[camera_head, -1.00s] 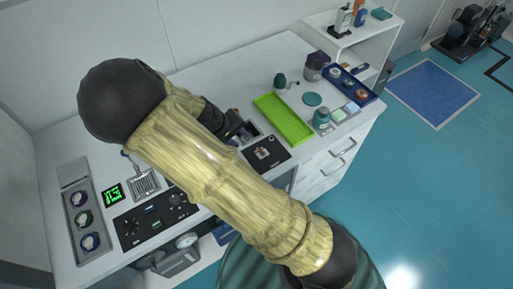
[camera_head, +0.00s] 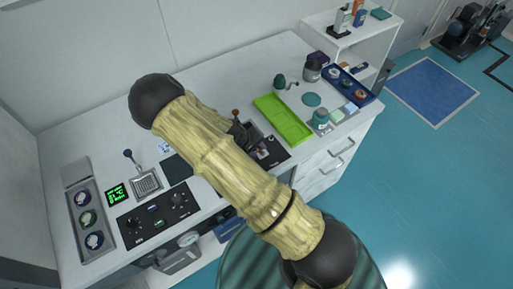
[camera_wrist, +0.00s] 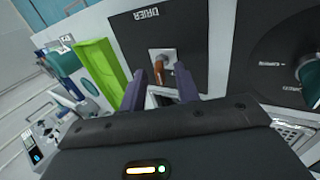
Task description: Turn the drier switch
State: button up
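The drier panel is a black square plate in the wrist view (camera_wrist: 200,35), lettered DRIER, which reads upside down there. Its switch (camera_wrist: 161,60) has a small metal plate and an orange-brown lever. My gripper (camera_wrist: 161,82) is open, its two dark fingers spread on either side of the switch in the picture. I cannot tell whether a finger touches the lever. In the head view the drier panel (camera_head: 278,154) lies on the bench in front of the green tray, and my arm and gripper partly cover it.
A green tray (camera_head: 284,119) lies behind the drier panel. A black knob panel (camera_head: 158,214), a green display (camera_head: 117,194) and a blue-knobbed lever (camera_head: 135,168) are to the left. Jars and a blue rack (camera_head: 350,84) are at the right.

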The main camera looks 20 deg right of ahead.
grip_shut()
jog(key=shift+d+r+y, duration=0.1)
jog(key=shift+y, duration=0.2)
jog(key=shift+w+d+r+g+y, duration=0.1)
jog(key=shift+w+d+g+y, duration=0.15)
jog(key=shift+y, duration=0.35)
jog(key=shift+d+r+g+y, duration=0.15)
jog(key=shift+d+y, duration=0.15)
jog(key=shift+y, duration=0.3)
jog(key=shift+w+d+g+y, duration=0.15)
jog(key=shift+d+g+y, duration=0.2)
jog(key=shift+y, duration=0.45)
jog(key=shift+w+d+g+y, duration=0.15)
jog(key=shift+d+y, duration=0.25)
jog(key=shift+y, duration=0.4)
jog(key=shift+w+d+g+y, duration=0.1)
jog(key=shift+d+g+y, duration=0.35)
jog(key=shift+y, duration=0.65)
jog(key=shift+w+d+f+g+y+b, duration=0.15)
jog(key=shift+d+f+g+y, duration=0.15)
jog(key=shift+y, duration=0.5)
jog(key=shift+d+f+g+y+b, duration=0.15)
jog(key=shift+d+y, duration=0.2)
jog(key=shift+y, duration=0.45)
